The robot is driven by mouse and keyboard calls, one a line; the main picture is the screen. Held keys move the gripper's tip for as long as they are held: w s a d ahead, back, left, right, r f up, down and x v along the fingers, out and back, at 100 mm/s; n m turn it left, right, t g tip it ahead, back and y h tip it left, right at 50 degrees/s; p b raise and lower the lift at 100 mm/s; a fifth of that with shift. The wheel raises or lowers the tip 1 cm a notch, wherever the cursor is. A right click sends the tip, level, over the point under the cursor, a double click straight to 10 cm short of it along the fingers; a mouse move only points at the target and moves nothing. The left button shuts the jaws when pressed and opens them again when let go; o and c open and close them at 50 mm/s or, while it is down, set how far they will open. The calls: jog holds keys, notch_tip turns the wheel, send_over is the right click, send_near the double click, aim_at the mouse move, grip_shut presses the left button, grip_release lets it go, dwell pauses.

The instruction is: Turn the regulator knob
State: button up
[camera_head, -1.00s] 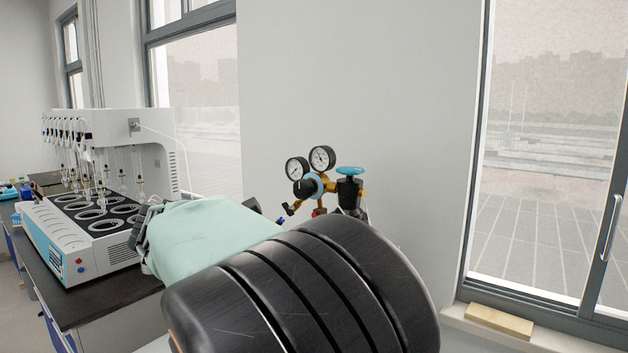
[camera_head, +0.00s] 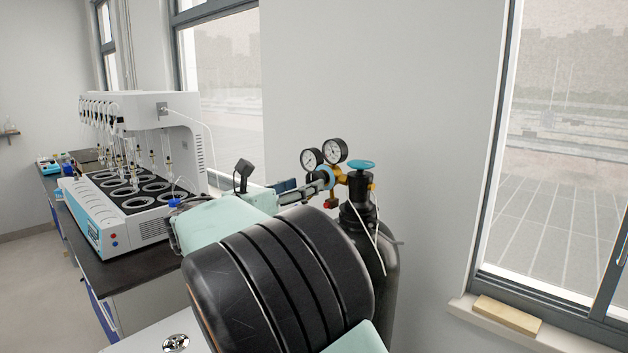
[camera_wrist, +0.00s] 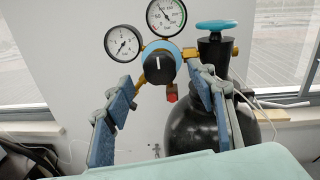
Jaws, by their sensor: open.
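The regulator (camera_head: 354,178) is a brass body with two round gauges, mounted at the top of a black gas cylinder (camera_head: 378,242). Its knob (camera_wrist: 158,68) is black with a white mark and a light blue collar, and it faces the wrist camera. My gripper (camera_wrist: 161,82) is open. Its two blue-grey fingers stand left and right of the knob, apart from it in the picture, with nothing held.
A blue valve handwheel (camera_head: 361,164) sits on the cylinder just right of the regulator. A white distiller (camera_head: 140,170) stands on a dark-topped bench (camera_head: 95,250) at the left. A window with a sill (camera_head: 500,318) is at the right. The wall behind the regulator is plain.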

jog(key=x, duration=0.4)
jog(key=shift+w+d, duration=0.25)
jog(key=shift+w, duration=0.1)
jog(key=c, duration=1.2)
jog(key=shift+o, duration=0.2)
